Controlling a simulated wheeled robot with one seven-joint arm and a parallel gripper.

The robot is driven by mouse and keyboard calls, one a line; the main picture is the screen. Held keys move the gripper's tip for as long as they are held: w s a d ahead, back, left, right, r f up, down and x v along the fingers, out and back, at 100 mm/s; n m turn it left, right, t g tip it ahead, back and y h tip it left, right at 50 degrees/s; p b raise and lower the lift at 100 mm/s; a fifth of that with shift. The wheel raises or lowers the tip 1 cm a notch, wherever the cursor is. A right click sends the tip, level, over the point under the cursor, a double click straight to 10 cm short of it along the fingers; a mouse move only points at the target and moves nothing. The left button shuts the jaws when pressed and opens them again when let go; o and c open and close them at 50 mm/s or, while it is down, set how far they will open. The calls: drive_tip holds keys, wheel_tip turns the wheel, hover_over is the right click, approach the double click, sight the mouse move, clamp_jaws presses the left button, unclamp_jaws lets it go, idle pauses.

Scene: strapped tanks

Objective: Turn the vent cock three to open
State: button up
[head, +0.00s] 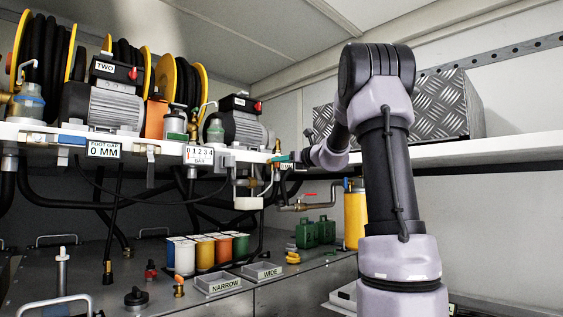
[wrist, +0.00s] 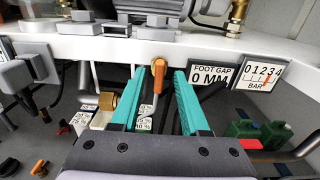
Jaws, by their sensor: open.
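A cock with an orange lever handle (wrist: 158,75) is at the front edge of the white shelf in the wrist view. The handle points down, and I can read no number on it. My gripper (wrist: 159,82) has teal fingers spread apart, one to each side of the handle, with visible space between. Nothing is held. In the head view my gripper (head: 284,159) is small and seen side-on at the shelf edge, and a small orange part (head: 277,146) shows close to its fingertips. Whether other vent cocks stand along this edge is unclear.
A foot gap sign (wrist: 211,76) and a bar gauge (wrist: 262,74) hang right of the fingers. A brass fitting (wrist: 107,90) is close on their left. Green cans (head: 315,232) and coloured tins (head: 208,251) stand on the lower deck. Dark hoses hang below the shelf.

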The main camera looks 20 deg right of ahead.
drive_tip(key=shift+w+a, duration=0.15)
drive_tip(key=shift+w, duration=0.05)
drive_tip(key=shift+c, duration=0.3)
clamp_jaws()
drive_tip(key=shift+n, duration=0.4)
drive_tip(key=shift+s+a+f+n, duration=0.1)
drive_tip(key=shift+f+n, duration=0.05)
drive_tip(key=shift+n, duration=4.15)
drive_tip(key=shift+a+f+n, duration=0.1)
drive_tip(key=shift+f+n, duration=0.05)
drive_tip(key=shift+n, duration=4.15)
